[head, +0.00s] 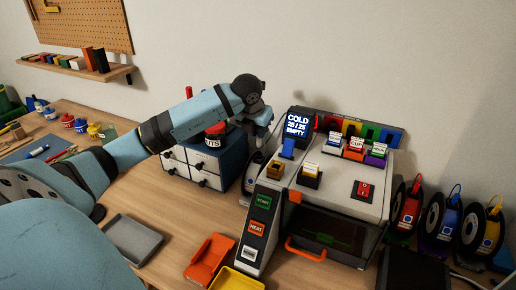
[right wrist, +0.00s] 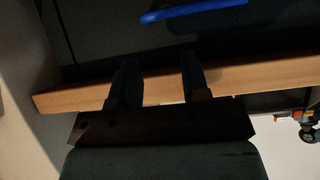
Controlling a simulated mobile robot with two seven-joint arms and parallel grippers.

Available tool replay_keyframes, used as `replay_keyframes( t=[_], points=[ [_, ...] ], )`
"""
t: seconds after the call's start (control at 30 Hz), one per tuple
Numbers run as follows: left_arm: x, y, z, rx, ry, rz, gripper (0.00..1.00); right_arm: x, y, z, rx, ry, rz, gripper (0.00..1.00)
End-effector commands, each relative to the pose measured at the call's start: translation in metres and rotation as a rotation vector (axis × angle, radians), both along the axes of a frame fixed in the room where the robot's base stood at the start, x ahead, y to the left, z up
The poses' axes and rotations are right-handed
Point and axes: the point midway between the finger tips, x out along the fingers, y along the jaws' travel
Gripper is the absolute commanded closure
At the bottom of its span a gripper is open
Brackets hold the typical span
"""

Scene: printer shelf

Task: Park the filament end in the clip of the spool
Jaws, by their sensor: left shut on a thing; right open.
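My left gripper (head: 262,128) is beside the printer's left rear, above a dark spool (head: 251,175) that is partly hidden behind the printer. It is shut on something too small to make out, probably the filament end. The clip of that spool cannot be made out. The printer (head: 340,185) has a screen reading "COLD" and "EMPTY". My right gripper (right wrist: 158,85) is open and empty in the right wrist view, near a wooden table edge (right wrist: 235,78) and below a blue bar (right wrist: 195,10).
Red (head: 408,207), blue (head: 440,222) and yellow (head: 484,228) spools stand right of the printer with loose ends sticking up. A small drawer cabinet (head: 188,160) is left of the gripper. An orange tray (head: 210,262) and a grey tray (head: 133,240) lie in front.

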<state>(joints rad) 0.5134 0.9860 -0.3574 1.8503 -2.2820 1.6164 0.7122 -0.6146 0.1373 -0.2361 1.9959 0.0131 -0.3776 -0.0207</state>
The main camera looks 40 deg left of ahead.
Motion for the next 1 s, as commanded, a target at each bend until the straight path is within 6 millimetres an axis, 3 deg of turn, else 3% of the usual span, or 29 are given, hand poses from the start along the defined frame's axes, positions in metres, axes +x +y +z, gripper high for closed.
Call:
replay_keyframes(
  t=[0.57,0.97,1.0],
  points=[
    [0.000,0.000,-0.067,-0.001,0.002,0.001,1.00,-0.001,-0.002,0.004,-0.005,0.004,0.000,0.57],
    [0.000,0.000,-0.074,0.001,-0.001,0.000,1.00,0.000,-0.002,0.000,-0.004,0.002,0.000,0.57],
    [0.000,0.000,-0.071,0.001,-0.001,0.000,0.78,0.000,-0.002,0.002,-0.004,0.002,0.000,0.57]
  ],
)
